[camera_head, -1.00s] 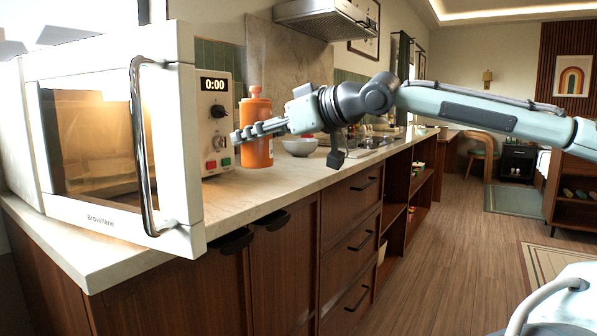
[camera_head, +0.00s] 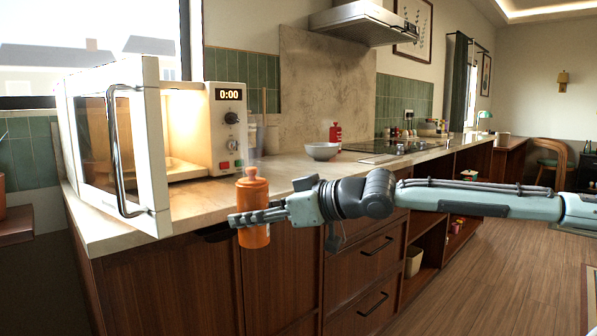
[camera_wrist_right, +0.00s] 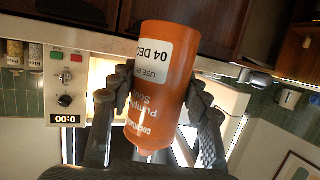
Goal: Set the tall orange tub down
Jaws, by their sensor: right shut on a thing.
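The tall orange tub (camera_head: 253,190) is upright in my right gripper, in front of the counter's front edge. In the right wrist view the tub (camera_wrist_right: 178,75) fills the middle, with a white label and upside-down print. My right gripper (camera_head: 236,219) is shut around its middle; in the wrist view the fingers of my right gripper (camera_wrist_right: 160,92) press on both sides. Nothing shows under the tub's base except the cabinet fronts behind. My left gripper is not in view.
The microwave (camera_head: 225,125) stands on the counter (camera_head: 215,197) with its door (camera_head: 152,150) swung open over the counter edge. A white bowl (camera_head: 322,151) and a red bottle (camera_head: 335,131) stand farther along. A dark shelf (camera_head: 14,226) is at the left.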

